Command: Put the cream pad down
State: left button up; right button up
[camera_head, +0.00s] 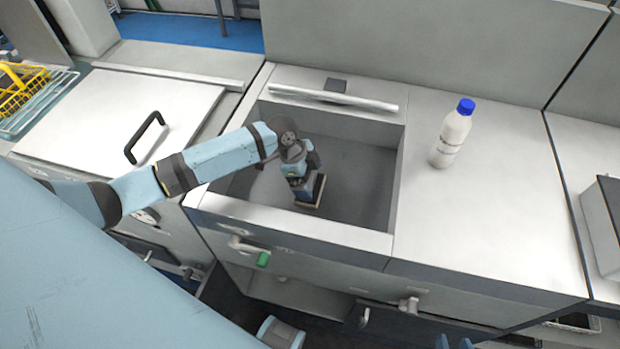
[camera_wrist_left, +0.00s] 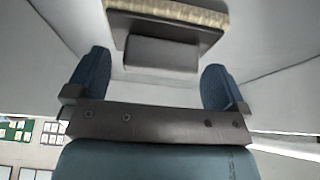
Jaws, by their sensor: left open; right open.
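The cream pad (camera_wrist_left: 170,18) shows at the top of the left wrist view as a dark block with a cream, rough-looking layer and a grey grip part facing my fingers. In the head view the cream pad (camera_head: 318,194) is low in the grey recessed basin, partly hidden by my left gripper. My left gripper (camera_head: 307,190) reaches down into the basin. Its two blue fingers are open in the left wrist view (camera_wrist_left: 153,80), with the pad's grip just beyond and between them. My right gripper (camera_head: 454,343) is open, with only its blue fingertips showing at the bottom edge.
The basin (camera_head: 355,180) has a raised rim, with a pale bar (camera_head: 332,97) along its back. A white bottle with a blue cap (camera_head: 453,135) stands on the right counter. A white lid with a black handle (camera_head: 145,137) lies left. The counter beside the bottle is clear.

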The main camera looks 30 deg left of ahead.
pick_arm(q)
jog(key=v, duration=1.1)
jog(key=shift+a+r, duration=0.15)
jog(key=shift+r, duration=0.05)
